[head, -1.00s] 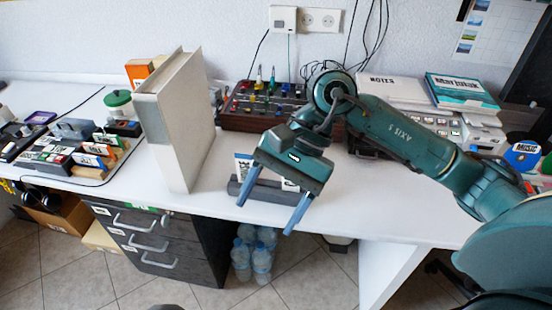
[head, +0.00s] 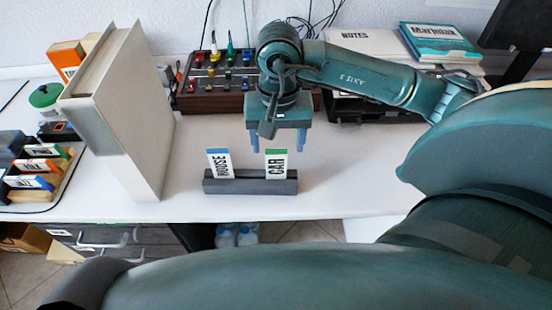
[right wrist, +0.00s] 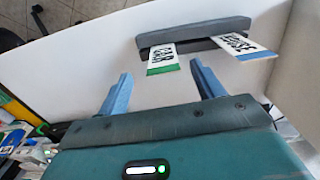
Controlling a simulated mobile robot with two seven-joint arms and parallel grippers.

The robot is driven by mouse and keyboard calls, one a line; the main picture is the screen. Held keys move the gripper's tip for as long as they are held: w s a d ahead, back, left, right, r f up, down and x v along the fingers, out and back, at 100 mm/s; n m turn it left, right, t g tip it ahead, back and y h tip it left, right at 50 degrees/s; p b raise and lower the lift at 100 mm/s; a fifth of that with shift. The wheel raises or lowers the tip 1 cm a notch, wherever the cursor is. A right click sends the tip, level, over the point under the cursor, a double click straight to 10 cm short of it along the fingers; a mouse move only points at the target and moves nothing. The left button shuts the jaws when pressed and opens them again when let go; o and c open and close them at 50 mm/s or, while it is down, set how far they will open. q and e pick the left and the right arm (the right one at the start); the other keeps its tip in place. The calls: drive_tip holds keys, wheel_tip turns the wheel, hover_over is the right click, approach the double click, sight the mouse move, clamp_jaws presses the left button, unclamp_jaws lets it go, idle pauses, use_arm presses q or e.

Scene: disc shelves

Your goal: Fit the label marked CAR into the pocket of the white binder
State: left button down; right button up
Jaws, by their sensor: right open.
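The CAR label (head: 276,166), white with a green top edge, stands upright in the right part of a dark grey slotted holder (head: 250,187). It also shows in the right wrist view (right wrist: 164,58). The white binder (head: 135,105) stands upright to the left. Its spine faces left and front, with a greyish pocket area (head: 92,128) that looks empty. My right gripper (head: 279,143) is open and empty, just behind the CAR label. In the right wrist view its blue fingers (right wrist: 162,82) point toward the label, apart from it. My left gripper is out of view.
A HOUSE label (head: 219,163) with a blue edge stands left of CAR in the same holder. A mixer-like panel (head: 212,98) is behind. Other labels in a rack (head: 40,165) stand left of the binder. The table right of the holder is clear.

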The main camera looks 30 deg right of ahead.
drive_tip(key=f, duration=0.5)
drive_tip(key=shift+w+f+p, duration=0.2)
drive_tip(key=shift+w+p, duration=0.05)
drive_tip(key=shift+p, duration=0.05)
drive_tip(key=shift+c, duration=0.5)
drive_tip(key=c, duration=0.9)
drive_tip(key=shift+r, duration=0.1)
drive_tip(key=shift+c, duration=0.2)
wheel_tip(320, 180, up, 9)
drive_tip(key=shift+r, duration=0.45)
